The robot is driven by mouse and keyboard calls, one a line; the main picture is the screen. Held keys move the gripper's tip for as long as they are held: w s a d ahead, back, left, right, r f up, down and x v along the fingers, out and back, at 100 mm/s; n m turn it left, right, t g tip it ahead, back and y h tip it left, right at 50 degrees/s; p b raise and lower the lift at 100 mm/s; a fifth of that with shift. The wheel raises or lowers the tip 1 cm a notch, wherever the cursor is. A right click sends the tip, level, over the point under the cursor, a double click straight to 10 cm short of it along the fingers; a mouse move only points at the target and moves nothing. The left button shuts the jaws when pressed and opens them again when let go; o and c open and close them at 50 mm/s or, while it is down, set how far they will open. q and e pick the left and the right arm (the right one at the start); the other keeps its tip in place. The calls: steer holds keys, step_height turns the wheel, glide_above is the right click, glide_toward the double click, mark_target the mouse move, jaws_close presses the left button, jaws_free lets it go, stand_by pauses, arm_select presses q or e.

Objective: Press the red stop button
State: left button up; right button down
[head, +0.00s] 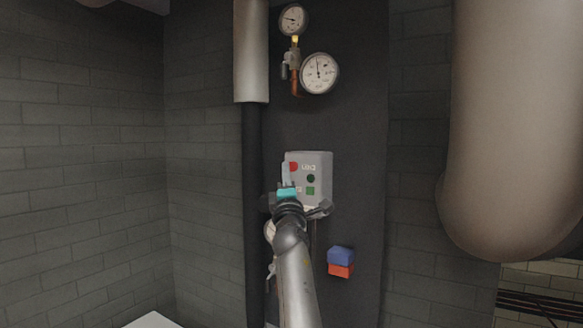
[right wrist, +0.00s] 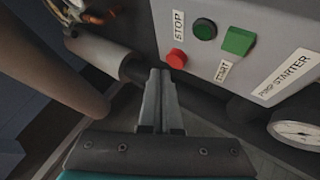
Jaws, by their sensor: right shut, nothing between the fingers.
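The red stop button (head: 293,167) is at the upper left of the grey pump starter box (head: 323,180) on the dark wall panel. It also shows in the right wrist view (right wrist: 176,58), beside the STOP label. My right gripper (head: 286,173) is in front of the box's left side and partly covers it. In the right wrist view its fingers (right wrist: 160,74) are together and empty. Their tips appear just left of and slightly below the red button; I cannot tell whether they touch it. My left gripper is not in view.
A dark green round button (right wrist: 204,29) and a green square START button (right wrist: 238,41) sit near the red one. A vertical pipe (head: 252,150) runs left of the box. Gauges (head: 319,73) hang above. A blue and red fitting (head: 341,256) is below. A large pipe (head: 512,120) stands right.

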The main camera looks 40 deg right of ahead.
steer(key=a+p, duration=0.1)
steer(key=a, duration=0.1)
steer(key=s+a+p, duration=0.1)
steer(key=a, duration=0.1)
steer(key=shift+s+a, duration=0.15)
steer(key=shift+a, duration=0.2)
stand_by(0.8)
